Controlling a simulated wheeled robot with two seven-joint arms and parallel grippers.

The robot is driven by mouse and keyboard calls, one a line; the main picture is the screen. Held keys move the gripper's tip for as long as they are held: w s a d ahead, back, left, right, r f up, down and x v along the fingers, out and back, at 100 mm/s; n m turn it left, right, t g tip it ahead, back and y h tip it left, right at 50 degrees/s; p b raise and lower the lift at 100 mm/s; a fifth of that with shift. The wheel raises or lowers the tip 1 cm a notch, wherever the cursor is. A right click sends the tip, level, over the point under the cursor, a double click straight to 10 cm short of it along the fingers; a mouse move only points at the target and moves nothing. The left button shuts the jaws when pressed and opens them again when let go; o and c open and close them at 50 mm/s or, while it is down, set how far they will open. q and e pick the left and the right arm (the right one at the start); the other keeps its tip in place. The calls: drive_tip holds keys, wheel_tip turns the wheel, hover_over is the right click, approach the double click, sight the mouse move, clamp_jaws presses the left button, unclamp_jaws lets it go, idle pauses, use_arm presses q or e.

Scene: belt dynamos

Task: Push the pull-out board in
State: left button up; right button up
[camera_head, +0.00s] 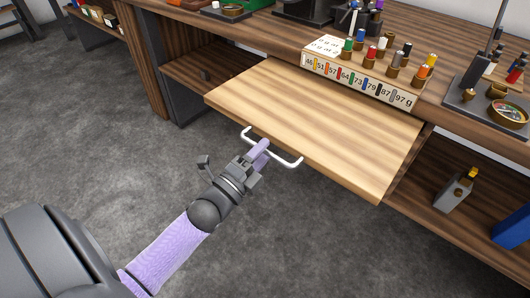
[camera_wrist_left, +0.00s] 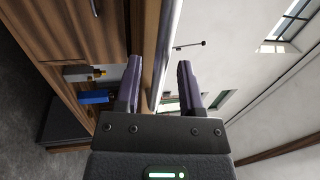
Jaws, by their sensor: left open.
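The pull-out board (camera_head: 320,120) is a light wooden panel standing out from under the desk top. A white bar handle (camera_head: 284,157) is on its front edge. My left gripper (camera_head: 262,147) is at the handle, with its purple fingers by the bar near the board's front edge. In the left wrist view, the open fingers (camera_wrist_left: 160,85) stand on either side of the pale bar and board edge (camera_wrist_left: 158,65). I cannot tell whether they touch it. My right gripper does not show.
The desk top (camera_head: 270,35) carries a numbered rack (camera_head: 358,78) with several colored spools, just above the board. A shelf to the right holds a grey block (camera_head: 453,194) and a blue object (camera_head: 514,228). The grey floor (camera_head: 290,240) in front is clear.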

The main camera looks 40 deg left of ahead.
use_arm(q)
drive_tip(key=shift+w+r, duration=0.1)
drive_tip(key=shift+w, duration=0.4)
clamp_jaws()
idle(1.1)
